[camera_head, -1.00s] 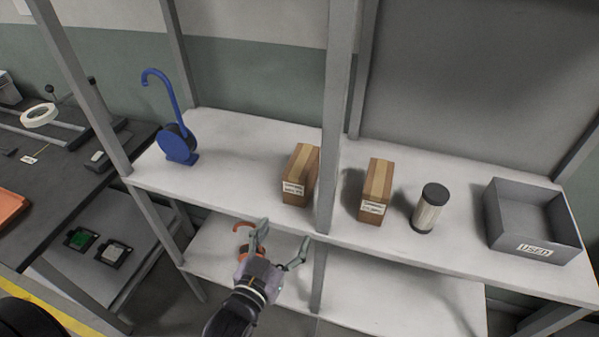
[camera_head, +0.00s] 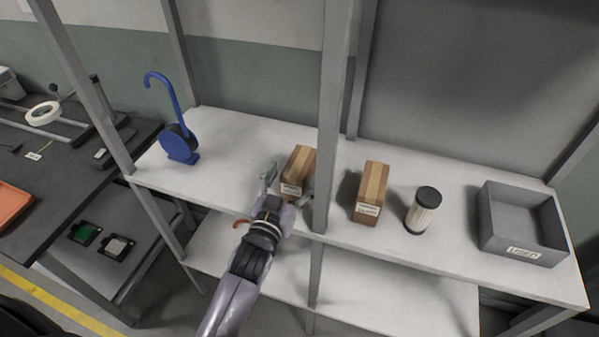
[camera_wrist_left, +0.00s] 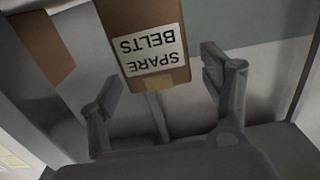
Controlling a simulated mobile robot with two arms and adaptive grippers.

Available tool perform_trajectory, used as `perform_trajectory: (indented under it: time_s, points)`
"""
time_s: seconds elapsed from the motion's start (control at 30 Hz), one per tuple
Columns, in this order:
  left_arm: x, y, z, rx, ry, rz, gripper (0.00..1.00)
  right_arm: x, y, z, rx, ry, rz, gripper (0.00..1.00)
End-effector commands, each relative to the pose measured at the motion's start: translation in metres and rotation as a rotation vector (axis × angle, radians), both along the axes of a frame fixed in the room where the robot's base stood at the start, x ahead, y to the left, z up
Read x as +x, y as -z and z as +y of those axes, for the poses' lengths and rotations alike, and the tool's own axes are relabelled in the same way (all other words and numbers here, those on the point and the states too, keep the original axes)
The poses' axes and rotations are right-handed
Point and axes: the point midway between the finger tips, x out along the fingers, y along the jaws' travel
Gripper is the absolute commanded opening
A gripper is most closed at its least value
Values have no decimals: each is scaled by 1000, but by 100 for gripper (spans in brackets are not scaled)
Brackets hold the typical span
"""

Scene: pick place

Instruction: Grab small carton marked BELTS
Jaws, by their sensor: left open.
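A small brown carton (camera_head: 299,168) with a lighter tape strip stands upright on the upper shelf, left of the middle post. In the left wrist view this carton (camera_wrist_left: 117,17) shows a white label reading SPARE BELTS, upside down. My left gripper (camera_head: 289,187) is open at the shelf's front edge, with one finger left of the carton and the other to its right near the post. In the left wrist view the two fingers (camera_wrist_left: 163,88) are spread, with the carton's labelled face ahead between them. I cannot tell whether either finger touches it. My right gripper is not in view.
A similar carton (camera_head: 370,192) stands right of the metal post (camera_head: 333,120). A dark-capped cylinder (camera_head: 424,211) and a grey bin (camera_head: 522,245) marked USED are farther right. A blue hooked item (camera_head: 178,142) stands at the left. The shelf (camera_head: 230,150) between it and the carton is clear.

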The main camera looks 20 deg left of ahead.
Motion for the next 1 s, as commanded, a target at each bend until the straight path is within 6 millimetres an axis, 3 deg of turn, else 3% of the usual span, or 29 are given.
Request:
perform_trajectory:
  time_s: [0.17, 0.5, 0.8, 1.0]
  points:
    - [11, -2, 0, 0, 0, 0, 72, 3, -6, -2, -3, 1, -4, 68]
    - [52, -1, -2, -1, 1, -1, 72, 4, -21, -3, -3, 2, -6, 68]
    - [55, 0, -2, -1, 1, 0, 72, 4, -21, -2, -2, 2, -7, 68]
    - [55, 0, -2, -1, 1, 0, 58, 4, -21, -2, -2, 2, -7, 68]
